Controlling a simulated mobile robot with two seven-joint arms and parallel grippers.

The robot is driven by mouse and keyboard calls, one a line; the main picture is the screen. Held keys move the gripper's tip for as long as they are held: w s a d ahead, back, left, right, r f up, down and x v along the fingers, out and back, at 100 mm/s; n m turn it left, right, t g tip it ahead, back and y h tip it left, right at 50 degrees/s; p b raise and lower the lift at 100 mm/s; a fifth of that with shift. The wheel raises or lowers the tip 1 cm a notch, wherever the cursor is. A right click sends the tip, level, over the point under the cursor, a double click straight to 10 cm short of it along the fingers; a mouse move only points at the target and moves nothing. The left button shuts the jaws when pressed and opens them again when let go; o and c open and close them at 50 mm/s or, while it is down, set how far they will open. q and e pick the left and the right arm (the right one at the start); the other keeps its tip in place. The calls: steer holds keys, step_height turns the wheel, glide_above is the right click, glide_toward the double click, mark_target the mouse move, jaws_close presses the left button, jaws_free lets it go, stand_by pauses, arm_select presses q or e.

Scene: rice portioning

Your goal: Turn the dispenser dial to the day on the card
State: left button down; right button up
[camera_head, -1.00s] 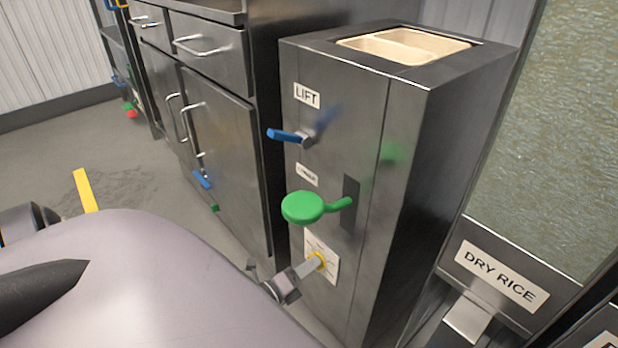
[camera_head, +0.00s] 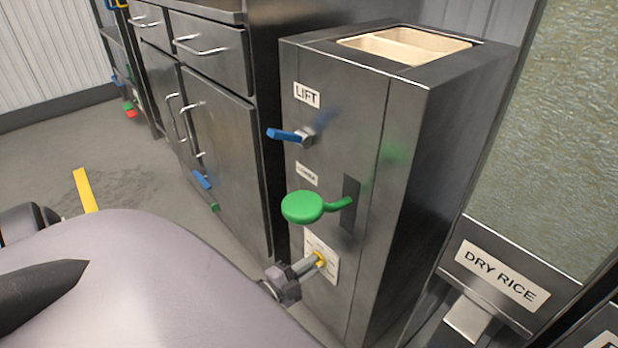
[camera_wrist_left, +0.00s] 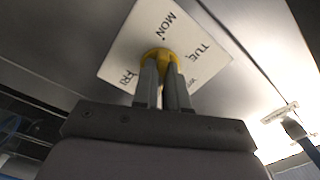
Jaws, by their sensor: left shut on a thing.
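The yellow dial (camera_head: 320,259) sits on a white day plate (camera_head: 331,270) low on the front of the steel dispenser (camera_head: 400,160). My left gripper (camera_head: 312,262) is shut on the dial, which also shows between the fingertips in the left wrist view (camera_wrist_left: 158,55). There the plate (camera_wrist_left: 195,25) reads MON, TUE and FRI, with another day partly blurred. The fingers hide part of the dial and plate, so I cannot tell which day it points to. I see no separate day card. My right gripper is out of view.
Above the dial are a green paddle (camera_head: 302,207) and a blue lever (camera_head: 286,135) under a LIFT label (camera_head: 306,96). A DRY RICE bin (camera_head: 500,272) stands to the right. Steel drawers and cabinets (camera_head: 222,140) stand to the left, with open floor before them.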

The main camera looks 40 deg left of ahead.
arm_select(q)
steer(key=shift+s+f+n+b, duration=0.1)
steer(key=shift+n+b, duration=0.45)
steer(key=shift+n, duration=11.55)
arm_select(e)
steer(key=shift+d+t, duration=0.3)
arm_select(q)
steer(key=c, duration=1.2)
jaws_free()
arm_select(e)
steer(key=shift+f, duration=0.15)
arm_select(q)
steer(key=shift+o, duration=0.2)
